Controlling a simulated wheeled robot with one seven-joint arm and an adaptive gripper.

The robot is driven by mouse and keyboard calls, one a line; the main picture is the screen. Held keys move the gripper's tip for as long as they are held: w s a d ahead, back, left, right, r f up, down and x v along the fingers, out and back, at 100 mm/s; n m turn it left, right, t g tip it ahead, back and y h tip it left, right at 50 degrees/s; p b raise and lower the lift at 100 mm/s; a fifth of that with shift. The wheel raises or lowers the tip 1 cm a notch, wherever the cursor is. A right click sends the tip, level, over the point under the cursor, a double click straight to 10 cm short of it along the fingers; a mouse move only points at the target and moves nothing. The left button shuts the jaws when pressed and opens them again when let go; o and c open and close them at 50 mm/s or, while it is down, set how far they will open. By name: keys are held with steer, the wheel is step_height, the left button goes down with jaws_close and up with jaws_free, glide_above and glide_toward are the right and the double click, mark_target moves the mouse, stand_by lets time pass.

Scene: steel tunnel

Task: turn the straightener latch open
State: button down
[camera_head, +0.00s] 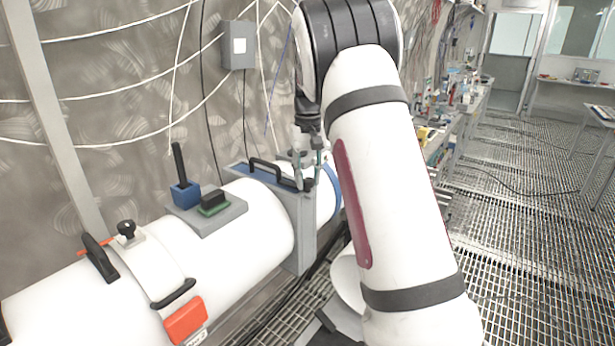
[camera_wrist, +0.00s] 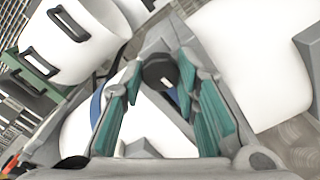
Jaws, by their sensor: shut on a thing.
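The white pipe (camera_head: 250,240) carries a grey upright bracket (camera_head: 305,235) near its far end. A small black knob (camera_head: 309,185), which I take to be the straightener latch, sits at the top of this bracket. My gripper (camera_head: 307,172) reaches down to it from above. In the wrist view the round black knob (camera_wrist: 160,71) lies between the tips of my two green-padded fingers (camera_wrist: 159,66). The fingers are closed on it, one on each side. How far the latch is turned cannot be told.
A blue block with an upright black lever (camera_head: 185,192) and a green block (camera_head: 213,205) sit on a grey plate on the pipe. A workbench (camera_head: 462,125) stands behind my arm; grated floor (camera_head: 540,210) is open at right.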

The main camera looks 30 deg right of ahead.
mark_target(308, 179)
steer(key=n, duration=1.2)
steer(key=shift+n, duration=0.3)
steer(key=shift+n+p, duration=0.6)
steer(key=shift+n, duration=1.4)
steer(key=c, duration=1.2)
jaws_free()
step_height(308, 179, up, 12)
